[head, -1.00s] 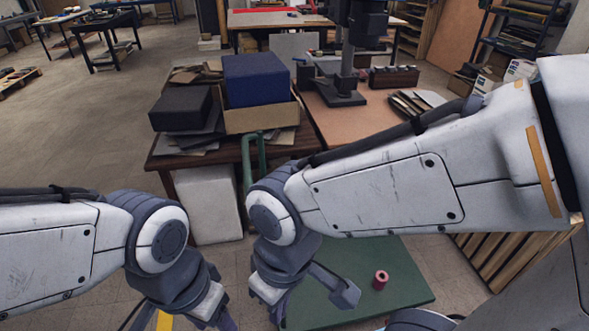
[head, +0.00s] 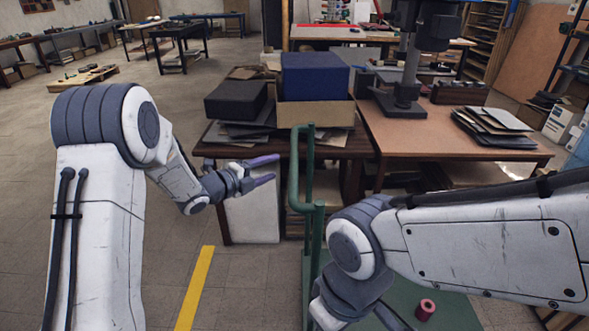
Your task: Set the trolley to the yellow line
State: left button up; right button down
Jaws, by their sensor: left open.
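The green trolley shows its tall rail handle (head: 294,180) in the middle and part of its flat deck (head: 455,312) at the lower right. The yellow line (head: 196,288) lies on the floor left of the trolley, with a gap of bare floor between. My left gripper (head: 276,170) is open and empty, with its purple fingers pointing right towards the handle; a small gap shows between them. My right arm reaches over the deck, in front of the handle's lower part. Its wrist shows at the bottom edge, but the right fingertips cannot be made out.
A pinkish-red spool (head: 425,309) stands on the deck. Behind the trolley, a dark table (head: 345,143) carries a blue block (head: 315,78) and a black block (head: 236,99). A brown bench (head: 460,140) stands to its right. The floor at left is open.

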aim_at(294, 160)
pick_arm(q)
jog(key=shift+m+h, duration=0.4)
jog(key=shift+m, duration=0.1)
jog(key=p+x, duration=0.1)
jog(key=x, duration=0.9)
jog(key=shift+w+f, duration=0.1)
jog(key=shift+f, duration=0.1)
jog(key=shift+c, duration=0.4)
grip_shut()
dwell(0.3)
